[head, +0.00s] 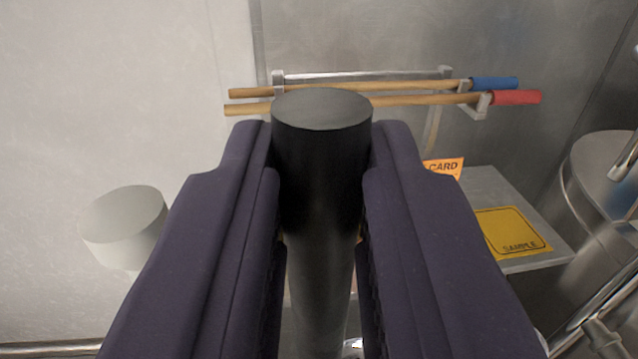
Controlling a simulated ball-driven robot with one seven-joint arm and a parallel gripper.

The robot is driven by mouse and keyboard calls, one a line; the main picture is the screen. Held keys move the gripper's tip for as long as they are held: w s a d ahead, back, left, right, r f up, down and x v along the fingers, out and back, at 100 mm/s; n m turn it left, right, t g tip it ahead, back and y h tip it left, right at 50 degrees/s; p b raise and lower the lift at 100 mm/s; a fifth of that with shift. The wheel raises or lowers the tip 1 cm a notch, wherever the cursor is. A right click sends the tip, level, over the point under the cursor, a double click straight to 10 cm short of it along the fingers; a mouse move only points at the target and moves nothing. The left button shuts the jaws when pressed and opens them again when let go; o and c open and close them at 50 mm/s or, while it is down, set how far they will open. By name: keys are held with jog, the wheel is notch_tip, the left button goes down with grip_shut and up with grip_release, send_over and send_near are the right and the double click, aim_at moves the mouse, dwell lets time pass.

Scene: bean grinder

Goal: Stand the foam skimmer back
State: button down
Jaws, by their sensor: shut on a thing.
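My gripper (320,160) fills the middle of the head view, with a dark purple finger on either side. It is shut on a thick black round handle (320,135), apparently the foam skimmer's. The handle's flat end faces up toward the camera, between the fingertips. The lower part of the handle runs down between the fingers into shadow, and the skimmer's other end is hidden. I cannot tell whether it touches anything below.
A pale grey cylinder (124,228) stands out at the left. Two wooden sticks with a blue grip (495,83) and a red grip (516,97) lie on a wall rack. A grey shelf (490,187) with a yellow sample card (512,232) and a metal vessel (600,165) are at the right.

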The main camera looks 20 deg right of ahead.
notch_tip(320, 180, down, 17)
jog(key=b, duration=1.9)
jog(key=shift+f, duration=0.15)
jog(key=c, duration=0.9)
grip_release()
jog(key=shift+s, duration=0.1)
jog(key=p+v, duration=0.1)
jog(key=v, duration=0.6)
jog(key=shift+s+a, duration=0.2)
jog(key=shift+s, duration=0.1)
